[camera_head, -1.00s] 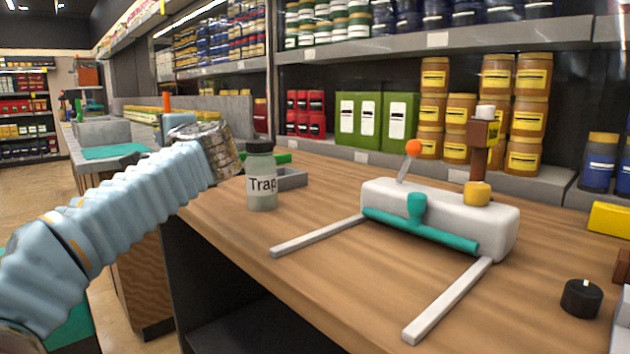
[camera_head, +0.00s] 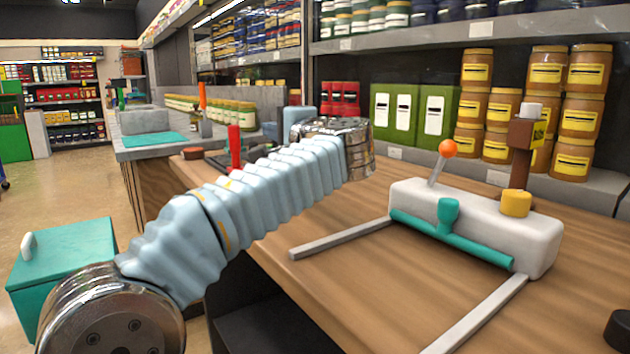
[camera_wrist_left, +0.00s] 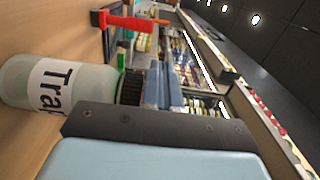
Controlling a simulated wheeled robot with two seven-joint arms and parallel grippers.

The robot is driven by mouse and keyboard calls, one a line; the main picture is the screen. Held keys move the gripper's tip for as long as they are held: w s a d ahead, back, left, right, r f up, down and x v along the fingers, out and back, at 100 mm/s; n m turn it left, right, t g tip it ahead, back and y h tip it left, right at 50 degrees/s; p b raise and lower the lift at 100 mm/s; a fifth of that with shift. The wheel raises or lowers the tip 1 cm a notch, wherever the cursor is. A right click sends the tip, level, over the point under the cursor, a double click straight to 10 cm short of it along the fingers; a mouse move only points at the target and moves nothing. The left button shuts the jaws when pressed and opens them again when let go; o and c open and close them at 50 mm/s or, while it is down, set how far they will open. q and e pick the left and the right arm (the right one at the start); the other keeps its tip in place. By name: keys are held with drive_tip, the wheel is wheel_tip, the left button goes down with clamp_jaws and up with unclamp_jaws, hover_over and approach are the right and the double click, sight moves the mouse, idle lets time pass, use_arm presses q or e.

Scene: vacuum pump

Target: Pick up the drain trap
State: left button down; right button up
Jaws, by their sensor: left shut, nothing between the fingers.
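The drain trap is a pale grey-green bottle (camera_wrist_left: 40,82) labelled "Trap", with a dark ridged cap. It shows at the left of the left wrist view, lying sideways in that turned picture. In the head view it is hidden behind my left arm. My left gripper (camera_head: 296,121) is over the bench at the arm's far end, largely hidden by the wrist; its fingers are shut and empty. In the left wrist view the gripper (camera_wrist_left: 154,86) appears close to the cap; I cannot tell whether they touch. My right gripper is not in view.
A white pump body (camera_head: 480,222) with an orange-tipped lever, teal bar and yellow cap stands on the wooden bench (camera_head: 370,280), with two grey bars reaching forward. A red cylinder (camera_head: 235,147) stands left of the arm. Shelves with jars and green boxes (camera_head: 413,113) line the back.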

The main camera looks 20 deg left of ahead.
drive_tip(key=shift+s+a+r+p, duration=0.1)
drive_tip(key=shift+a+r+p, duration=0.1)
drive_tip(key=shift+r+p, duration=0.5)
use_arm(q)
drive_tip(key=w+d, duration=0.2)
drive_tip(key=d, duration=0.7)
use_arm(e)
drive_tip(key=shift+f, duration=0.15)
use_arm(q)
drive_tip(key=f, duration=0.3)
drive_tip(key=f+b, duration=0.1)
drive_tip(key=f, duration=0.2)
drive_tip(key=f+b, duration=0.1)
drive_tip(key=f, duration=0.3)
drive_tip(key=shift+a, duration=0.35)
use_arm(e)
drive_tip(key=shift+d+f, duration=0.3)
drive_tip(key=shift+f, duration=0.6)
use_arm(q)
drive_tip(key=shift+a, duration=0.5)
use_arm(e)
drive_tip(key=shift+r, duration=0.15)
use_arm(q)
drive_tip(key=shift+s, duration=0.1)
